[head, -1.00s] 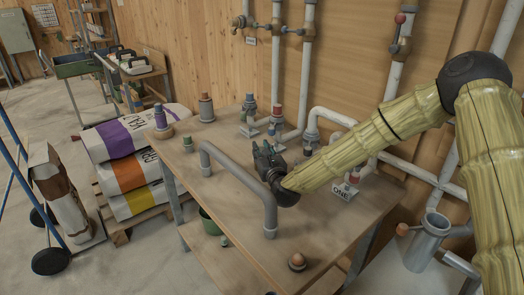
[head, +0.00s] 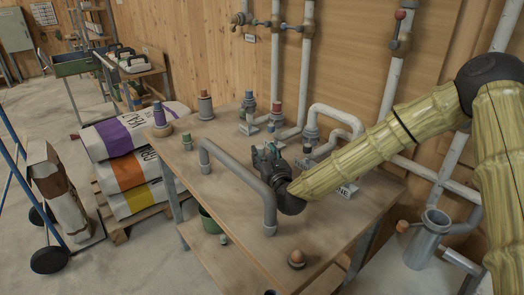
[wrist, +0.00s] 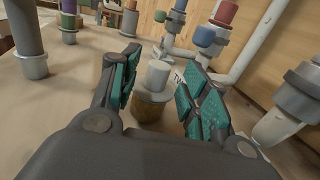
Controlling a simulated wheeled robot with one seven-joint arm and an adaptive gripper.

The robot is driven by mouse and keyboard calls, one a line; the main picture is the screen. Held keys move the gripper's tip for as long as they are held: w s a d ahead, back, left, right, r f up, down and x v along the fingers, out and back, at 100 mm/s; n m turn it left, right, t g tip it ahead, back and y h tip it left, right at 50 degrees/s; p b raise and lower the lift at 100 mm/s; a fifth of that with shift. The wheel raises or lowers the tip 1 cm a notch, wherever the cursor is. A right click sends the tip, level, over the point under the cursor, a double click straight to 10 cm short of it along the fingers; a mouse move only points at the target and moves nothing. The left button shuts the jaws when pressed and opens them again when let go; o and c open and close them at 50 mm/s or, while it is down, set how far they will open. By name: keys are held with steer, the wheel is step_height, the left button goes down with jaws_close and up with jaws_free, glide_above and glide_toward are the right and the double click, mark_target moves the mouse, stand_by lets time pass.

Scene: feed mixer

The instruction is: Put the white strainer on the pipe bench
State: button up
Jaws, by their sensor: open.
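My gripper (head: 268,156) is open and low over the pipe bench (head: 225,245), beside the grey pipe arch. In the wrist view its teal-padded fingers (wrist: 158,88) stand apart on either side of a small white cylinder (wrist: 158,74). The cylinder sits upright on a round brown base (wrist: 150,106) on the bench top. It may be the white strainer; I cannot tell for sure. It lies beyond the fingertips' gap, with no clear contact with either finger. In the head view my gripper and arm hide it.
A grey pipe arch (head: 236,170) stands on the bench left of my gripper. Several capped fittings, such as a grey one (head: 205,107), and white wall pipes (head: 304,70) stand behind. A small brown knob (head: 296,258) is near the front edge. The bench's front is mostly clear.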

steer(key=b+v, duration=0.1)
steer(key=v, duration=0.6)
steer(key=shift+s+d, duration=0.1)
steer(key=shift+s, duration=0.3)
stand_by(0.8)
